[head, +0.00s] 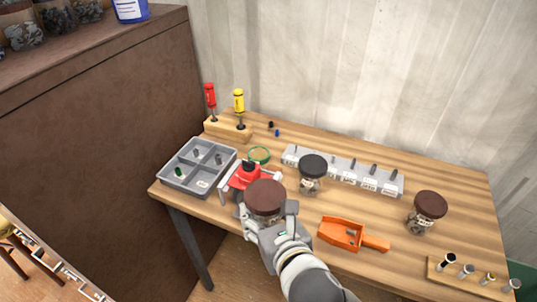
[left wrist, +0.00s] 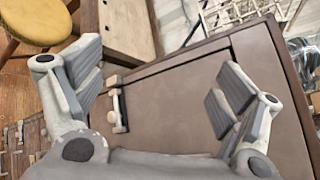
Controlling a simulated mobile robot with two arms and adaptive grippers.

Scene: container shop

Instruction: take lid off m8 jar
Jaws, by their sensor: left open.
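A jar with a brown lid (head: 267,197) is between the fingers of my right gripper (head: 268,214) near the table's front left edge. The fingers appear closed on its sides, and they hide most of the glass. The jar looks upright with its lid on. Another jar with a brown lid (head: 427,210) stands at the right, and a jar with a black lid (head: 312,172) stands mid-table. Any M8 label is too small to read. My left gripper (left wrist: 155,95) is open and empty in the left wrist view, facing a brown cabinet away from the jars.
A red vise (head: 240,180) is just behind the held jar. A grey divided tray (head: 212,184) is at the left, with a screwdriver block (head: 228,131) behind it. An orange scoop (head: 345,234) lies to the right. A dark cabinet (head: 90,130) stands left of the table.

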